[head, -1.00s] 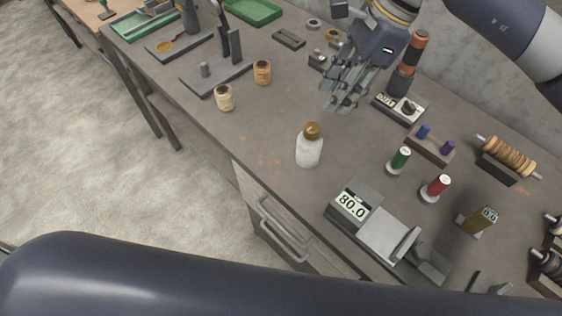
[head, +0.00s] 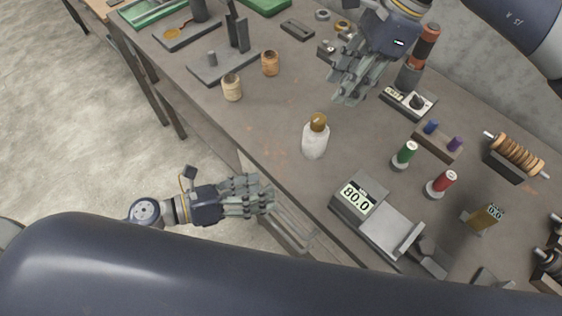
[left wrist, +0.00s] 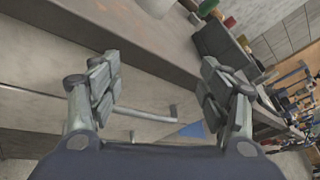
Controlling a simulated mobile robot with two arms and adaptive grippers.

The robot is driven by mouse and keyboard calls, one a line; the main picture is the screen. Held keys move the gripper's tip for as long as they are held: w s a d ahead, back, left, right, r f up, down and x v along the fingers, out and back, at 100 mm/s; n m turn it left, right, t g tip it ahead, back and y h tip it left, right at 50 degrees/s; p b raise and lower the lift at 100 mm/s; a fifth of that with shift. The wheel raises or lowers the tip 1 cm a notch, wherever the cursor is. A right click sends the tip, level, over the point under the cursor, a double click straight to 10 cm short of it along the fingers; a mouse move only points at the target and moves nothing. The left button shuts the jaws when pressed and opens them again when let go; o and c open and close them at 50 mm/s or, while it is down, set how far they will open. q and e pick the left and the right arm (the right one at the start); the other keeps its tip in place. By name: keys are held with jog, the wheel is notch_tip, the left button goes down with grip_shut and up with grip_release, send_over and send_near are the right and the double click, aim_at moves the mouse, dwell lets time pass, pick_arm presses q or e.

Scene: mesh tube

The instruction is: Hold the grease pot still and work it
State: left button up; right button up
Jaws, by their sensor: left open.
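A white pot with a brown cap (head: 315,140), the likeliest grease pot, stands upright on the grey bench near its front edge. My left gripper (head: 268,194) is open and empty, in front of the bench edge near the drawer handle, to the lower left of the pot and apart from it. In the left wrist view my left gripper's fingers (left wrist: 163,95) are spread with nothing held between them. My right gripper (head: 348,92) hangs above the bench, beyond the pot and up to its right. Its fingertips overlap in the picture, so its opening is unclear.
A scale reading 80.0 (head: 358,196) sits right of the pot. Two small tan pots (head: 232,88) (head: 270,63) stand to the left. A drawer handle (head: 290,232) juts from the bench front.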

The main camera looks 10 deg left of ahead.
pick_arm(q)
jog(key=s+d+r+m, duration=0.2)
jog(key=d+r+m, duration=0.2)
jog(key=r+m, duration=0.1)
jog(key=n+t+y, duration=0.1)
jog(key=t+y, duration=0.1)
jog(key=t, duration=0.3)
send_near(307, 144)
jog(key=shift+d+f, duration=0.15)
jog(key=shift+d, duration=0.85)
jog(key=shift+w+f+n+t+y, duration=0.15)
jog(key=shift+w+n+t+y, duration=0.15)
jog(key=shift+w+n+t, duration=0.35)
jog(key=x, duration=1)
jog(key=shift+w+d, duration=0.1)
jog(key=shift+w, duration=0.25)
